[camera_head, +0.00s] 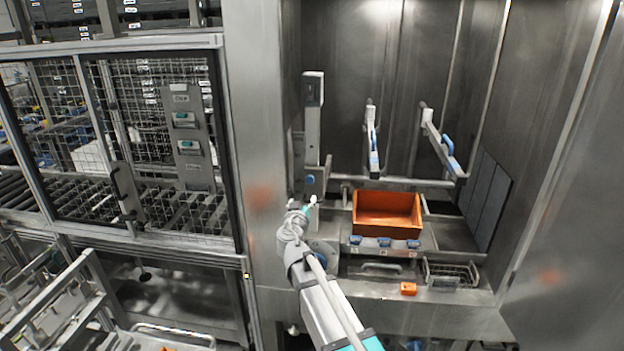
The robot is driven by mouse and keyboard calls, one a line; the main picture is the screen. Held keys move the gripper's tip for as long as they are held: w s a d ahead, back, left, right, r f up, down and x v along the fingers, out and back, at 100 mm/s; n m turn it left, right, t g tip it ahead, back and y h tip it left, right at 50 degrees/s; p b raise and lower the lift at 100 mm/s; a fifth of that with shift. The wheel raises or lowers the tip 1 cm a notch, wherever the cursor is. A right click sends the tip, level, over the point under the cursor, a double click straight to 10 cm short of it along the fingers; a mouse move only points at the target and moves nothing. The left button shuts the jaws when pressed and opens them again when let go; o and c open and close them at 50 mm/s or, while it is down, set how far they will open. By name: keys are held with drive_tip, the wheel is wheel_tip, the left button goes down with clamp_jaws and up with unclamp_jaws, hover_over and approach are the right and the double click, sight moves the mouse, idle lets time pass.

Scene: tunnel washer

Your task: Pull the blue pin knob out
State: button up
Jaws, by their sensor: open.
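A small blue knob (310,180) shows on the grey metal bracket (318,188) at the foot of the upright post, left of the orange bin. My gripper (312,201) is just below and in front of this knob, pointing up toward the bracket. It looks apart from the knob, but the gap is too small to judge. It is open, and I see nothing in it. A larger blue round part (322,259) sits lower, beside my wrist and partly hidden by my arm.
An orange bin (386,226) stands right of my gripper. Several blue knobs (384,242) line the ledge before it. Two bars with blue handles (447,144) project above. A wire basket (452,273) and small orange block (408,288) are lower right. A steel column (255,120) stands left.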

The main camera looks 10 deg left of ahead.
sight(309, 180)
drive_tip(key=shift+w, duration=0.15)
drive_tip(key=w, duration=1.3)
drive_tip(key=shift+w+d, duration=0.25)
drive_tip(key=shift+w, duration=0.05)
drive_tip(key=shift+s, duration=0.1)
clamp_jaws()
